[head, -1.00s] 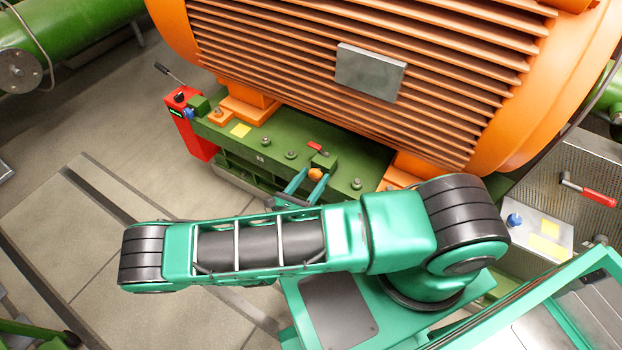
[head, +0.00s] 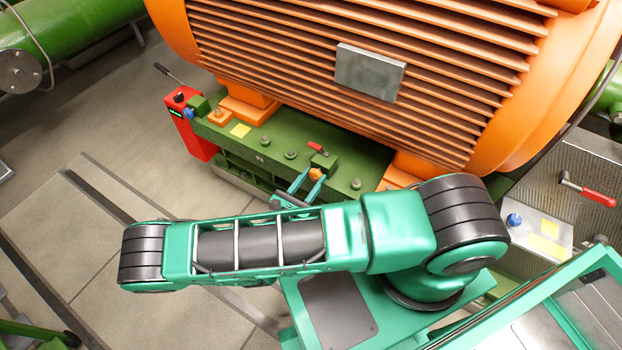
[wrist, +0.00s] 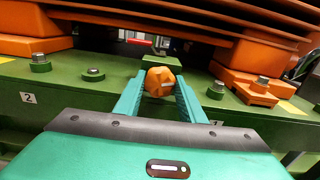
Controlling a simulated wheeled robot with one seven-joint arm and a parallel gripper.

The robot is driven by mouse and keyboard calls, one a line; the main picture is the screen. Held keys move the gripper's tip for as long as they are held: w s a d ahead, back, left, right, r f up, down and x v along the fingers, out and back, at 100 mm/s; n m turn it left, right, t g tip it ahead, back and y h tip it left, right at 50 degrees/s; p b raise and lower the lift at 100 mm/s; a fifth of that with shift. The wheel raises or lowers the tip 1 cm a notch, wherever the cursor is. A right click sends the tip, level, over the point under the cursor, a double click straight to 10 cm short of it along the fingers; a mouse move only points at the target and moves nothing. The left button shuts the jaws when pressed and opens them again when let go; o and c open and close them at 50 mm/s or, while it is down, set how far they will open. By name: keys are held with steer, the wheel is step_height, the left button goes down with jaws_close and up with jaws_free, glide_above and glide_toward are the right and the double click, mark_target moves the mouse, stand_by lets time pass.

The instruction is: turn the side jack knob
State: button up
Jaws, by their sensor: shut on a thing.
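The side jack knob is a small orange knob with a pale mark on its face. It shows in the wrist view (wrist: 160,82) between the fingertips, and in the head view (head: 316,174) at the front of a green block on the base rail. My gripper (wrist: 161,92) has one teal finger on each side of the knob and is shut on it. In the head view my gripper (head: 307,178) reaches the knob from the front left; my arm hides part of the rail below it. A red-handled lever (head: 317,147) sits just behind the knob.
The large orange finned motor (head: 360,70) hangs over the green base rail (head: 255,140), which carries several bolts. A red box (head: 190,125) with a lever stands at its left end. A panel with a blue knob (head: 514,220) is at right.

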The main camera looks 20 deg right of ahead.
steer(key=shift+w+a+m, duration=0.1)
steer(key=shift+m, duration=1.4)
steer(key=o, duration=1)
steer(key=shift+o, duration=0.2)
steer(key=v, duration=1)
steer(key=shift+s+a, duration=0.25)
steer(key=shift+a, duration=0.05)
